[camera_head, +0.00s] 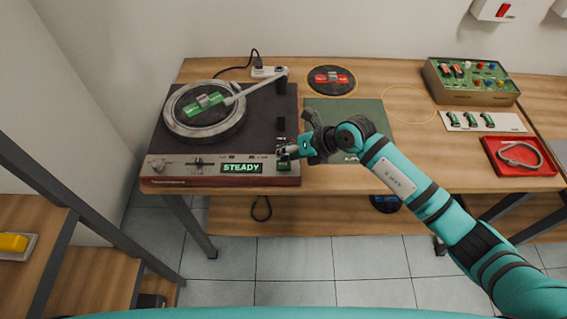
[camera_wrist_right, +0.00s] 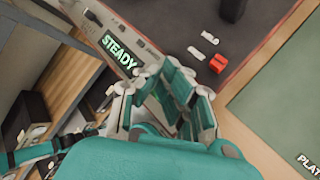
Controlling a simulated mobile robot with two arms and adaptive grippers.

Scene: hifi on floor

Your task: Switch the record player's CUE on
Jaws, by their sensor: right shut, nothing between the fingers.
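The record player (camera_head: 265,110) stands at the left of the table, with a round platter, a tonearm (camera_head: 262,84) and a record with a green label (camera_head: 203,104). Its front display (camera_head: 241,168) reads "STEADY" in green; it also shows in the wrist view (camera_wrist_right: 119,51). My right gripper (camera_head: 285,154) is shut and empty over the front right corner of the record player. In the wrist view its fingers (camera_wrist_right: 180,95) are close to the front panel. A red control (camera_wrist_right: 218,62) and small white levers (camera_wrist_right: 204,45) sit beside the fingers. I cannot tell which control is CUE. My left gripper is not in view.
A green mat (camera_head: 350,112) lies right of the player, partly under my right arm. A dark record with a red label (camera_head: 331,80) lies behind it. A green control box (camera_head: 471,84), a white switch panel (camera_head: 483,121) and a red tray (camera_head: 519,155) are at the right.

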